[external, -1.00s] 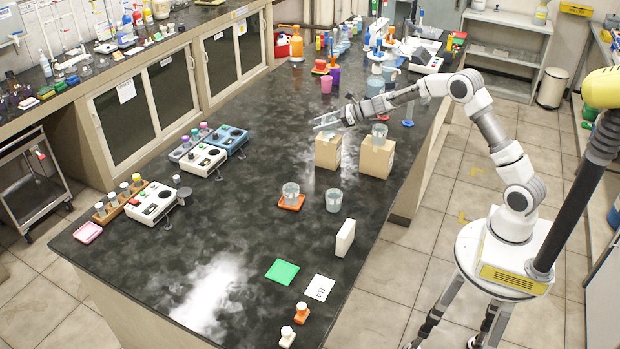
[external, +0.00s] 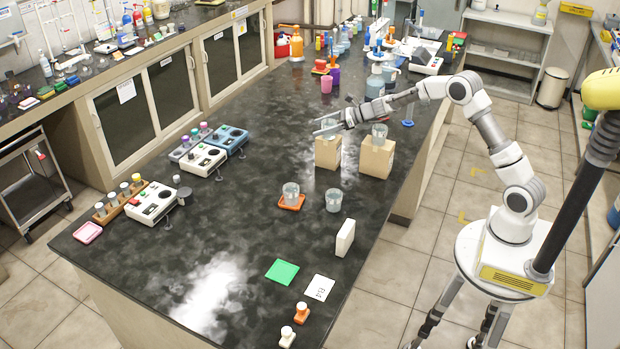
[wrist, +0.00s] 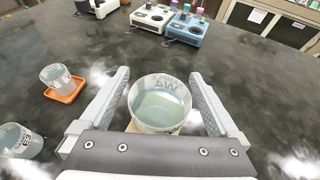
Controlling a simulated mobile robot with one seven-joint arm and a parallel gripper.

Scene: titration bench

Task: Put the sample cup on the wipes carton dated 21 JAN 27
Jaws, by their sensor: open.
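A clear sample cup (wrist: 160,103) with grey lettering stands between the two fingers of my gripper (wrist: 160,92) in the wrist view. The fingers are spread, with a visible gap on each side of the cup. A bit of the tan left carton (external: 327,153) shows under the cup. In the external view my gripper (external: 328,127) is over this carton, and its fingers partly hide the cup there. A second tan carton (external: 376,160) to the right has another clear cup (external: 380,134) on top. No date is readable on either carton.
A clear cup (external: 291,190) sits on an orange tray (external: 289,204), with another cup (external: 333,200), marked E3 in the wrist view, beside it. A white block (external: 345,238) stands nearer the front. The dark bench left of the cartons is clear up to the instruments (external: 203,159).

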